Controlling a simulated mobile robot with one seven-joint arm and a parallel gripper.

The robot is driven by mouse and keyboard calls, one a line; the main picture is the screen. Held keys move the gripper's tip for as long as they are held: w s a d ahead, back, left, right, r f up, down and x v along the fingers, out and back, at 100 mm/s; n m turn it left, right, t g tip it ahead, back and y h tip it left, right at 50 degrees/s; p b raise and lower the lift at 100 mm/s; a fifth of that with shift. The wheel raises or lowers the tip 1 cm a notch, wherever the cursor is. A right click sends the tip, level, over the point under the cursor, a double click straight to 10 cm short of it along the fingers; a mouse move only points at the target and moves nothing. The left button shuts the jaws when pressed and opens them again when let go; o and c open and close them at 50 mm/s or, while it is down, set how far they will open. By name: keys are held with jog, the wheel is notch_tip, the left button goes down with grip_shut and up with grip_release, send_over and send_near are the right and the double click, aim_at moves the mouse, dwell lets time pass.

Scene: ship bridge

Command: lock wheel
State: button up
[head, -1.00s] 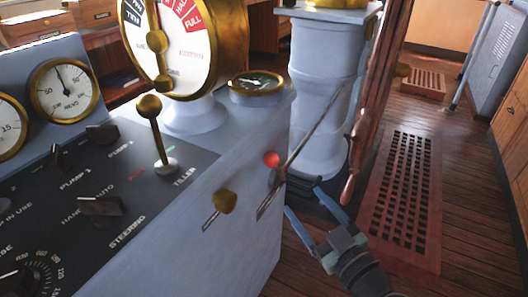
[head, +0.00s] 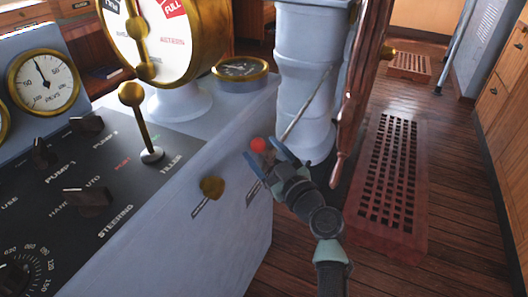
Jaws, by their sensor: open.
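The wooden ship's wheel (head: 352,105) is seen nearly edge-on beside the pale pedestal (head: 305,70), its lower handle pointing down. A red knob (head: 258,145) sticks out from the console's right side face, above a slanted slot. My gripper (head: 264,148) is open at that side face, with its two blue fingers pointing up and left toward the red knob. The knob shows between the fingertips; I cannot tell whether they touch it. A brass knob (head: 212,187) on another slanted slot is left of the gripper.
The grey console (head: 150,235) fills the left, with a brass lever (head: 132,95), switches and gauges on top. A thin rod (head: 312,100) slants up past the pedestal. A wooden grating (head: 390,190) lies on the floor at right.

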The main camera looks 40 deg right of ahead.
jog(key=shift+c, duration=0.3)
grip_shut()
dwell(1.2)
